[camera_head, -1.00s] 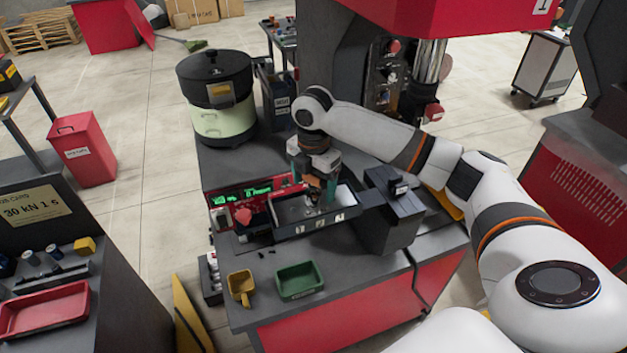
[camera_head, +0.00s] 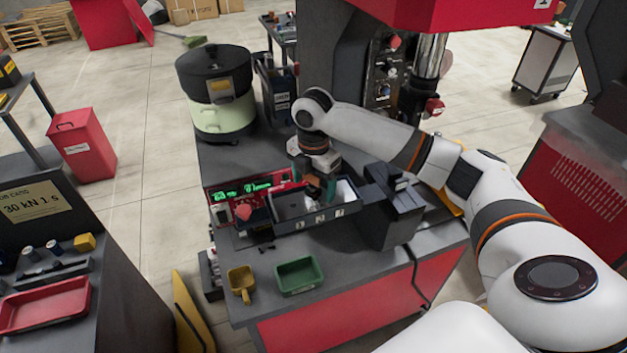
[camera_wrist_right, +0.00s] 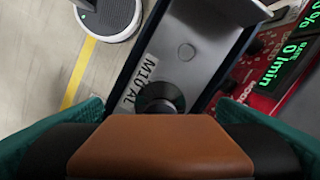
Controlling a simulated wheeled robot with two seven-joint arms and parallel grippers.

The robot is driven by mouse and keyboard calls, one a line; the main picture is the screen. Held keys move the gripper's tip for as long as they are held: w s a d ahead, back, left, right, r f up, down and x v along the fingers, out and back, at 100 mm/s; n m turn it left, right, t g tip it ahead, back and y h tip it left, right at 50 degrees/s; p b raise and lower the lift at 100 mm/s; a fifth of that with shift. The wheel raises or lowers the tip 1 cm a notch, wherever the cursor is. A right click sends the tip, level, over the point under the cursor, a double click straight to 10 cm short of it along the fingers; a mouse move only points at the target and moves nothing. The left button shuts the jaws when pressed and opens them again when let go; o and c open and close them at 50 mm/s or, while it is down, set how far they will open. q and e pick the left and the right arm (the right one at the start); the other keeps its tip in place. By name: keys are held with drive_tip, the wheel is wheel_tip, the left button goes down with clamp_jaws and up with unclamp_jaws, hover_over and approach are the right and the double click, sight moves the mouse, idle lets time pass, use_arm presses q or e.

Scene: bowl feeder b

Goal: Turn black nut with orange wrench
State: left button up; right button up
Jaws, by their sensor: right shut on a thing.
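My right gripper (camera_head: 322,187) reaches down into a dark, open-topped tray (camera_head: 335,212) on the feeder bench. In the right wrist view its green finger pads (camera_wrist_right: 150,125) are shut on a brown-orange block, which I take to be the orange wrench (camera_wrist_right: 160,148). A little of the orange also shows in the head view (camera_head: 312,181). Just beyond the wrench is a dark round piece, likely the black nut (camera_wrist_right: 160,97), partly hidden by the wrench. I cannot tell whether the wrench sits around it. My left gripper is not in view.
A red control panel (camera_head: 225,208) with green displays and a red knob stands left of the tray. A dark block (camera_head: 392,210) stands right of it. A green bin (camera_head: 299,277) and yellow scoop (camera_head: 241,281) lie in front. A large lidded pot (camera_head: 217,90) stands behind left.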

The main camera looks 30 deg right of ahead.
drive_tip(key=shift+m, duration=1.2)
drive_tip(key=shift+n, duration=0.6)
drive_tip(key=shift+r, duration=0.15)
drive_tip(key=shift+r, duration=2.4)
